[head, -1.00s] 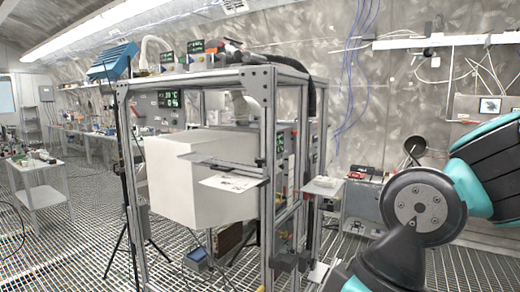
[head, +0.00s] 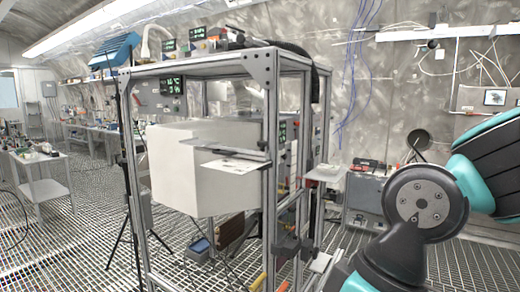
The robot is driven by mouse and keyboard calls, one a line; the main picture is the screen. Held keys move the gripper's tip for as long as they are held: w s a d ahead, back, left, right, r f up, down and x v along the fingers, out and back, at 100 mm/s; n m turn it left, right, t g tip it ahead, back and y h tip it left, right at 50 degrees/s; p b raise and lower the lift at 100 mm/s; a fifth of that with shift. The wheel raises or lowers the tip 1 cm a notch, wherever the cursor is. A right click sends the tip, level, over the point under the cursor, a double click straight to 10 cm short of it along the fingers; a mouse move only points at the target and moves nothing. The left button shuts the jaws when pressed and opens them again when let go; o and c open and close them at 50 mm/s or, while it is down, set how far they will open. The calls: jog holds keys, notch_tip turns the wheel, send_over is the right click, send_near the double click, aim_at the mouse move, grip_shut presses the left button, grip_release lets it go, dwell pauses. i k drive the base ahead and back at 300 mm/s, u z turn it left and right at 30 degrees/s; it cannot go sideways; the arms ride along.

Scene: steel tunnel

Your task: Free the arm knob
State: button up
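No knob can be clearly made out in the head view. The aluminium-frame rack (head: 271,185) stands in the middle and carries a large white box (head: 190,175). Small dark clamp-like parts (head: 291,247) sit low on its right side, too small to identify. My teal and black arm fills the right edge, with a round grey joint cover facing me. My gripper is outside the picture, so its state is hidden.
A grey cart (head: 45,190) stands at left. A small blue device (head: 198,246) lies on the grated floor (head: 80,245) near the rack. A grey equipment case (head: 364,192) stands behind. The floor at front left is clear.

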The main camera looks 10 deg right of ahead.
aim_at(261, 144)
jog(key=u, duration=0.55)
jog(key=i, duration=1.2)
jog(key=z, duration=0.3)
